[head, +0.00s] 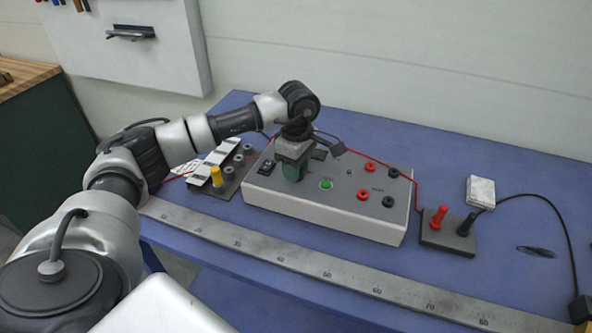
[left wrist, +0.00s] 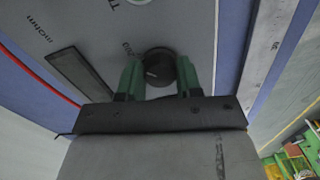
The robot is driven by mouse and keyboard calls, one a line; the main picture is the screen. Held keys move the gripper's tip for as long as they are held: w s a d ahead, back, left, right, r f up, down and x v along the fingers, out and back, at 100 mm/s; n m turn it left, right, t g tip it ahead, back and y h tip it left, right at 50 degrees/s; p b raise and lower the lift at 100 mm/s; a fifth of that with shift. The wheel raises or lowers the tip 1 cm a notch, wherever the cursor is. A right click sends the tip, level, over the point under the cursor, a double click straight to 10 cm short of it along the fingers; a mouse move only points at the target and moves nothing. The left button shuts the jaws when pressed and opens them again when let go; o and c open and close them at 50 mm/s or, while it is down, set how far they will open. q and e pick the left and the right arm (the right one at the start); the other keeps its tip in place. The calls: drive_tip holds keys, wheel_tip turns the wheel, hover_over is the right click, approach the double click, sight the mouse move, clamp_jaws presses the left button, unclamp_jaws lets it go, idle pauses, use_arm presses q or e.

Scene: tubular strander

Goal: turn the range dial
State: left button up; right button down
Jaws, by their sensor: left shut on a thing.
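The range dial (left wrist: 159,67) is a round black knob on the grey top of the instrument box (head: 331,208). In the left wrist view it sits between the two green fingers of my left gripper (left wrist: 160,78). The fingers are shut on its sides. In the head view my left gripper (head: 292,168) points down onto the left part of the box, and it hides the dial there. My right gripper is not in view.
Red and black sockets and a green button (head: 326,184) are on the box. A terminal block with a yellow knob (head: 217,176) stands left, and a block with red and black plugs (head: 448,228) stands right. A steel ruler (head: 300,260) runs along the front.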

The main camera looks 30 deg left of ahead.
use_arm(q)
drive_tip(key=shift+m, duration=0.3)
drive_tip(key=o, duration=0.9)
drive_tip(key=r, duration=0.3)
drive_tip(key=r+b, duration=0.1)
drive_tip(key=r, duration=0.7)
drive_tip(key=shift+w+b, duration=0.25)
drive_tip(key=shift+b, duration=0.05)
drive_tip(key=shift+f, duration=0.1)
